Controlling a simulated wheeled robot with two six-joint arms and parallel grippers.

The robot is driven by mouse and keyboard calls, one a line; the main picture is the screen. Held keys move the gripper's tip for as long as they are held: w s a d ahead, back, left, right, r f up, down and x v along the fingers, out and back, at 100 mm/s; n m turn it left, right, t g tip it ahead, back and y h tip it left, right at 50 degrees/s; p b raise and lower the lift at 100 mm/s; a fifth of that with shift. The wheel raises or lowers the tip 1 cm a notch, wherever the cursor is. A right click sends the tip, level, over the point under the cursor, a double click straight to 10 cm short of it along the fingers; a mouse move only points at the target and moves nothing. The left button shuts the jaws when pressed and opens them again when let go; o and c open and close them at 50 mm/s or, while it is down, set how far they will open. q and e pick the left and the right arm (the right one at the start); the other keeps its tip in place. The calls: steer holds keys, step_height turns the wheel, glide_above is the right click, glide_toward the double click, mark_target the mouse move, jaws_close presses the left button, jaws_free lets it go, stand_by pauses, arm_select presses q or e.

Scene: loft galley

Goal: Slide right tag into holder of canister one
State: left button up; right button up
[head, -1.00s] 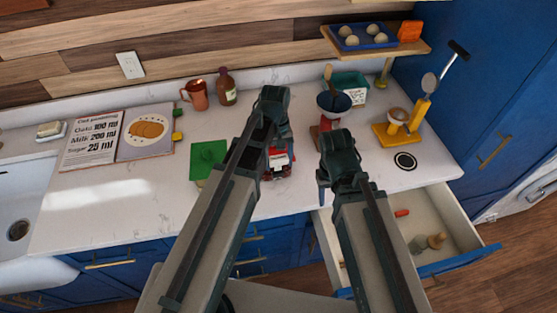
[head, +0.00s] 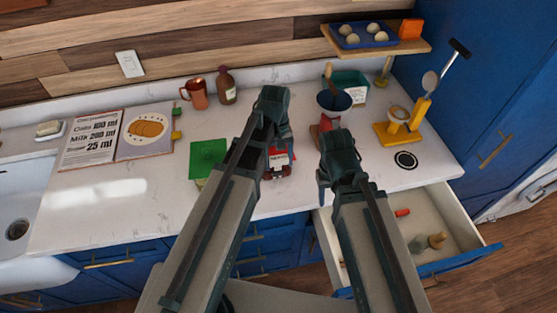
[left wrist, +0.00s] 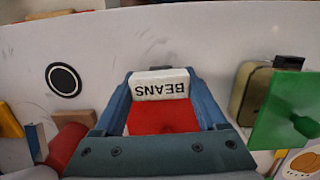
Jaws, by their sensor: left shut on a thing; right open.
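A white tag (left wrist: 160,84) lettered BEANS sits between the fingertips of my left gripper (left wrist: 161,76) in the left wrist view, its lettering upside down there. A red surface (left wrist: 163,115) shows between the fingers next to the tag; I cannot tell whether it belongs to the tag or to something below. In the head view my left gripper (head: 279,148) is low over the counter, with the white tag (head: 278,160) and red edges partly hidden by the arm. No holder shows clearly. My right gripper (head: 325,180) is open and empty near the counter's front edge.
The drawer (head: 430,215) is open below. A yellow stand (head: 397,134) is at right.

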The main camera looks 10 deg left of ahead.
arm_select(q)
steer(key=shift+f, duration=0.25)
stand_by(0.4)
steer(key=shift+f+b, duration=0.3)
steer(key=shift+b, duration=0.15)
steer(key=shift+f+b, duration=0.55)
steer(key=shift+b, duration=0.05)
stand_by(1.6)
steer(key=o, duration=1.3)
steer(key=shift+c, duration=0.2)
step_height(320, 180, up, 7)
steer(key=p, duration=0.7)
